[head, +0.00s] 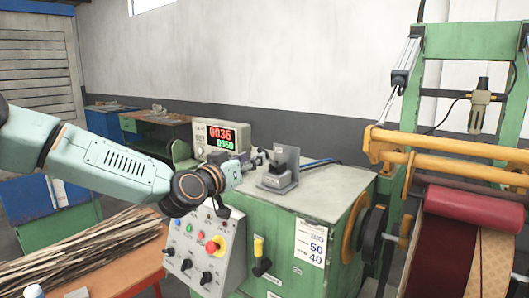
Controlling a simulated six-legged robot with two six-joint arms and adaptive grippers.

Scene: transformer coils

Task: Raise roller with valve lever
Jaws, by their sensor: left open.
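The red roller (478,205) lies at the right, under the yellow bar of the green frame, above a dark red strip and a tan strip. A grey valve unit (280,170), which looks like the one with the lever, stands on top of the green cabinet with blue hoses behind it. My left gripper (248,167) is open, just left of this unit and close to it. The lever itself is small and partly blends with the gripper's fingers, so I cannot tell whether they touch. My right gripper is out of view.
A control panel (208,247) with knobs and a red button is below my left gripper. A counter display (222,137) stands behind. An orange table (125,277) with thin strips is at the lower left.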

